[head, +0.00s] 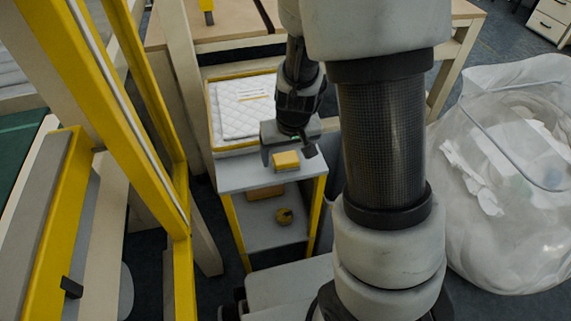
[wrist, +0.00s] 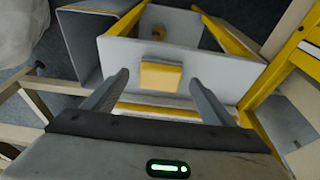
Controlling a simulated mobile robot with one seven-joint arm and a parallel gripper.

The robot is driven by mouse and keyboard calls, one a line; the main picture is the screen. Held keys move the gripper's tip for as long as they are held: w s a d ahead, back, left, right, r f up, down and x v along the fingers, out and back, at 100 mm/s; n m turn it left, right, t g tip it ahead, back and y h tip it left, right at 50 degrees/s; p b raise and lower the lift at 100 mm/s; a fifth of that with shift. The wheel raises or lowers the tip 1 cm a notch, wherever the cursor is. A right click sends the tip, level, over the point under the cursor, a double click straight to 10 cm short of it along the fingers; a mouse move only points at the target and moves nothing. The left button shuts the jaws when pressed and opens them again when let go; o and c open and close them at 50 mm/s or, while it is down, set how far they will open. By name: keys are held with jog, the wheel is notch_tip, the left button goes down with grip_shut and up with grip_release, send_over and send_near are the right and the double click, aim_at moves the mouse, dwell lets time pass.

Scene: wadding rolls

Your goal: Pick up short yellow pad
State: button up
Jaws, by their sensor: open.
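The short yellow pad (head: 286,161) is a small yellow block lying on the grey top of a small shelf stand (head: 235,178), near its right side. My gripper (head: 290,150) is above and just behind it in the head view. In the wrist view the yellow pad (wrist: 161,76) lies ahead, between the lines of the two fingers. My gripper (wrist: 160,82) is open there, with the fingers spread wide to either side of the pad. I see no contact between the fingers and the pad.
White quilted pads (head: 243,106) lie in a yellow-edged tray behind the stand top. A round yellow-black object (head: 285,216) sits on the lower shelf. A yellow frame (head: 165,130) stands at left. A large clear bag of white scraps (head: 510,180) stands at right.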

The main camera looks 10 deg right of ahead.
jog(key=shift+x, duration=1.1)
jog(key=shift+r, duration=0.1)
jog(key=c, duration=1.3)
